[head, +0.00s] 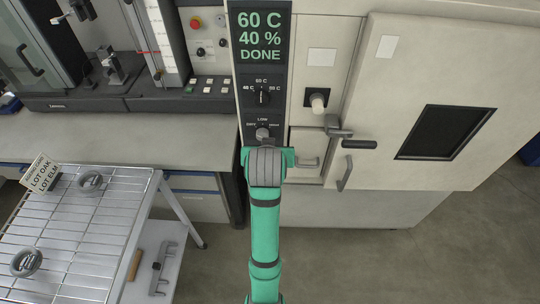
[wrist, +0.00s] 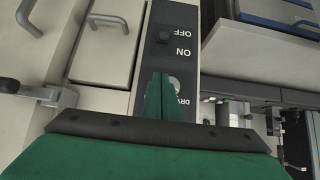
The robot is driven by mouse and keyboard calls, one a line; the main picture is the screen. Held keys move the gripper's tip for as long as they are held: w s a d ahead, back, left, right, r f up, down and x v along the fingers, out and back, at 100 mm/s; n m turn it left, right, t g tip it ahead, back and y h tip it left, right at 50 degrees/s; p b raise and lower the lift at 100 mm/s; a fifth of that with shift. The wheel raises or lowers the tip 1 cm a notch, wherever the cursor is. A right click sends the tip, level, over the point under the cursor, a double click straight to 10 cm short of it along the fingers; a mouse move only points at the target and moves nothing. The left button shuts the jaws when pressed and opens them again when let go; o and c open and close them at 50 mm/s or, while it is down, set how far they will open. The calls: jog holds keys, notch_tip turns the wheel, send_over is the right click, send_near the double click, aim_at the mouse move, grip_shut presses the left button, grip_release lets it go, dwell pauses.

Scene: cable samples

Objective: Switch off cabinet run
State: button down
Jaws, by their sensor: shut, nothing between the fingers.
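The cabinet's control panel (head: 243,70) shows "60 C 40 % DONE" on its display (head: 260,37). In the wrist view, which is upside down, a small black switch (wrist: 164,37) sits between the labels OFF and ON; I cannot tell which way it is set. My gripper (wrist: 160,78) is shut and empty, its fingertips pointing at the panel near the ON label, beside the lower knob marked DRY (wrist: 175,84). I cannot tell whether they touch the panel. In the head view my gripper (head: 267,153) hides the switch.
The upper knob (head: 262,97) and lower knob (head: 262,134) are above my gripper. The cabinet door (head: 420,70) with its window and latch handle (head: 338,127) is at the right. A wire-rack cart (head: 70,225) with cable coils stands at the lower left.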

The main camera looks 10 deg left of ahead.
jog(key=x, duration=1)
jog(key=shift+s+d+f, duration=0.1)
jog(key=shift+s+f, duration=0.2)
jog(key=shift+f, duration=0.25)
jog(key=shift+s+d+f, duration=0.1)
jog(key=shift+s+f, duration=0.2)
jog(key=shift+f, duration=0.25)
jog(key=shift+s+f, duration=0.4)
jog(key=shift+f, duration=0.25)
jog(key=shift+a, duration=0.1)
